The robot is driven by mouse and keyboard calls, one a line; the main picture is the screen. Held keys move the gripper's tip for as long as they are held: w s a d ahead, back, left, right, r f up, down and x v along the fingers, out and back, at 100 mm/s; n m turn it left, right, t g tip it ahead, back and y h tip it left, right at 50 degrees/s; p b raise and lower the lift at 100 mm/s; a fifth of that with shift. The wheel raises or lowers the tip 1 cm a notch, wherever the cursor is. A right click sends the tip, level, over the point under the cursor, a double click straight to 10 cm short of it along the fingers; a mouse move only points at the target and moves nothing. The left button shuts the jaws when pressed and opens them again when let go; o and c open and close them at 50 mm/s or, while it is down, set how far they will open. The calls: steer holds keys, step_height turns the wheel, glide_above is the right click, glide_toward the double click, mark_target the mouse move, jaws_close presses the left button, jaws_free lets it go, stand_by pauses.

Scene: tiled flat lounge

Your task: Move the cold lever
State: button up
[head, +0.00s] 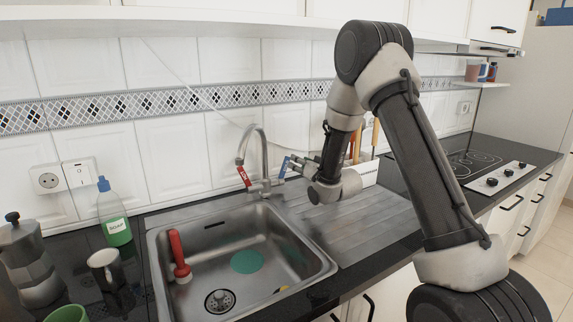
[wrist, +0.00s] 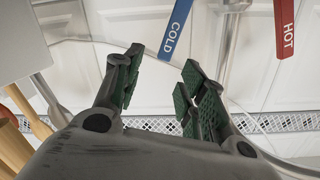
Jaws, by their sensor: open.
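The cold lever is the blue handle on the right of the tap (head: 264,160) in the head view (head: 282,168). In the wrist view the cold lever (wrist: 176,28) hangs in from the top, marked COLD, its end between the two fingertips in the picture. My gripper (head: 298,164) is just right of this lever in the head view. In the wrist view my gripper (wrist: 162,62) is open, with green pads and nothing gripped. I cannot tell whether a finger touches the lever. The red hot lever (head: 243,177) is on the tap's left; it also shows in the wrist view (wrist: 286,28).
The steel sink (head: 200,255) below holds a red-handled tool (head: 178,255) and a green disc (head: 247,262). A soap bottle (head: 114,215), a mug (head: 105,270) and a moka pot (head: 30,262) stand left. A white utensil holder (head: 368,174) stands right, behind my arm.

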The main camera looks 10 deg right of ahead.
mark_target(287, 163)
steer(key=shift+t+y, duration=0.4)
steer(key=shift+y, duration=0.1)
steer(key=w+a, duration=0.1)
steer(key=w, duration=0.1)
steer(key=w+a+f, duration=0.1)
steer(key=w, duration=0.2)
steer(key=w+a+f, duration=0.1)
steer(key=w, duration=0.1)
steer(key=shift+w+a+f, duration=0.2)
steer(key=shift+w+a, duration=0.1)
steer(key=shift+w, duration=0.1)
jaws_close()
